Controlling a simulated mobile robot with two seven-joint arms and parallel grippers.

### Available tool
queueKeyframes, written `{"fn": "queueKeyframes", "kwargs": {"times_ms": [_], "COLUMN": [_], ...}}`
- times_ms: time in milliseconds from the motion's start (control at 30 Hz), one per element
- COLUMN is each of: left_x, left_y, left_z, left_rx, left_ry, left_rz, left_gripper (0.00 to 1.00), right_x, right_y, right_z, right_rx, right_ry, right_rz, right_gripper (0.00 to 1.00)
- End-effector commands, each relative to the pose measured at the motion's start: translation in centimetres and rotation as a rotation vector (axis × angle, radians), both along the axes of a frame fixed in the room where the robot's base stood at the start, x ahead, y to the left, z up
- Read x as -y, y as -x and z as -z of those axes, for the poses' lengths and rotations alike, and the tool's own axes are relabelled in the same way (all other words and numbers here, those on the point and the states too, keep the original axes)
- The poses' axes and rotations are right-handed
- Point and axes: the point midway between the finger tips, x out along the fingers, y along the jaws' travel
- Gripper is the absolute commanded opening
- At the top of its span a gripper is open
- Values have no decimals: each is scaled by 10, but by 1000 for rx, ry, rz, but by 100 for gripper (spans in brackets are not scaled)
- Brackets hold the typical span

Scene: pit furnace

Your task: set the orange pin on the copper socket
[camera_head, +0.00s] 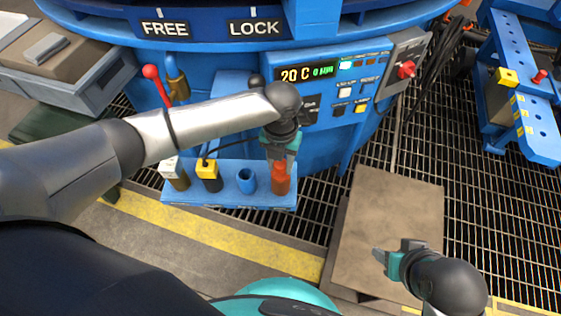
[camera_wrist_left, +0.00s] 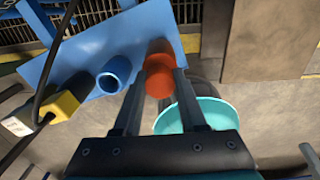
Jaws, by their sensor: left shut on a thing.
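My left gripper (camera_head: 281,158) is shut on the orange pin (camera_head: 280,167) at the right end of the blue rack. The pin shows in the left wrist view (camera_wrist_left: 159,84) as an orange round end between the fingertips. The darker copper socket (camera_head: 281,187) stands on the rack right below the pin and shows just beyond it in the wrist view (camera_wrist_left: 161,48). Pin and socket look lined up; I cannot tell whether the pin is seated. My right gripper (camera_head: 393,252) is open and empty above the brown plate.
The blue rack (camera_head: 225,196) also holds an empty blue socket (camera_head: 247,181), a yellow-topped piece (camera_head: 208,169) with a black cable and a white-topped piece (camera_head: 173,173). The control panel (camera_head: 335,88) rises close behind. A brown plate (camera_head: 385,215) lies on the grating to the right.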

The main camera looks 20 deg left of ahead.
Motion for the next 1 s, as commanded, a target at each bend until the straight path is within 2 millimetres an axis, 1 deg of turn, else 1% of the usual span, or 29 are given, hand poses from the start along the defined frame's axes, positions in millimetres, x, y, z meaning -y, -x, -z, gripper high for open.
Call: {"fn": "queueKeyframes", "kwargs": {"times_ms": [367, 1000], "left_x": [1, 1], "left_y": [0, 0], "left_z": [-1, -1], "left_rx": [1, 1], "left_ry": [0, 1], "left_rz": [0, 0], "left_gripper": [0, 0], "right_x": [0, 0], "right_y": [0, 0], "right_z": [-7, -8], "right_rx": [-1, 0], "right_ry": [0, -1], "right_rz": [-1, 0], "right_gripper": [50, 50]}}
